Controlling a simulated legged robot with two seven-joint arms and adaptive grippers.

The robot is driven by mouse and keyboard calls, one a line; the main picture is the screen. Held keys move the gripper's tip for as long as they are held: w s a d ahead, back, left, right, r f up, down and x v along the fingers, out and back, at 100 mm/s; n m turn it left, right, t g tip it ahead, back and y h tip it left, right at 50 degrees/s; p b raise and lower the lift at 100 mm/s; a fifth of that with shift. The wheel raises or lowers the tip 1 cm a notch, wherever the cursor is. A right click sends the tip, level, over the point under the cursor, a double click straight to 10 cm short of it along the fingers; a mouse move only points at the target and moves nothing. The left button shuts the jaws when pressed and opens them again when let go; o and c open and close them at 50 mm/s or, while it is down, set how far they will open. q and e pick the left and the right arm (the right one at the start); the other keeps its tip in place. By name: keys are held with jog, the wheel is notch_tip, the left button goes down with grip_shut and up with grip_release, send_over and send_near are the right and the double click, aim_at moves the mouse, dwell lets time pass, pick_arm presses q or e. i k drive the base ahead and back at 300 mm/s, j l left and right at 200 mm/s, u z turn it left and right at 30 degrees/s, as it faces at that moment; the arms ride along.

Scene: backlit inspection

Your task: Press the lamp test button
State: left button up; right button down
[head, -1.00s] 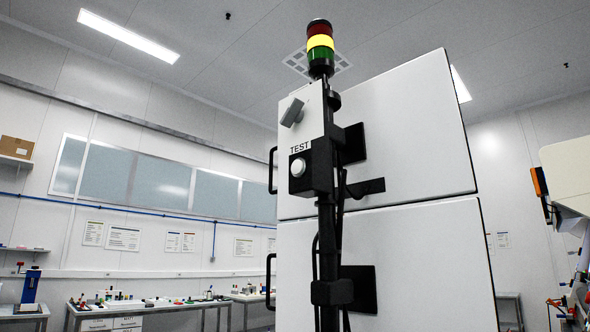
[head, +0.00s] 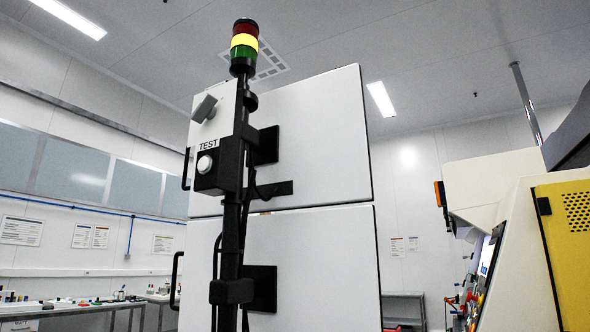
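The lamp test button (head: 204,164) is a round white button on a black box (head: 216,180) under the word TEST. The box is mounted on a black pole (head: 229,265) in front of a tall white cabinet (head: 318,140). A stack light (head: 244,47) tops the pole, with red, yellow and green sections; the yellow one glows. A grey angled part (head: 204,108) sticks out from the white panel above the button. Neither of my grippers is in view, and nothing touches the button.
A white and yellow machine (head: 510,220) stands at the right. Workbenches (head: 75,306) with small items line the left wall. A metal shelf or table (head: 404,297) stands at the back, right of the cabinet. Black handles (head: 186,168) stick out from the cabinet's left edge.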

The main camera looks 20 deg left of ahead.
aim_at(203, 164)
jog(key=j+z, duration=0.1)
jog(key=z, duration=0.2)
jog(key=k+j, duration=0.15)
jog(key=j, duration=0.25)
jog(key=k+j, duration=0.1)
jog(key=j, duration=0.3)
jog(key=k+j, duration=0.15)
jog(key=j, duration=0.25)
jog(key=k+j, duration=0.1)
jog(key=j, duration=0.3)
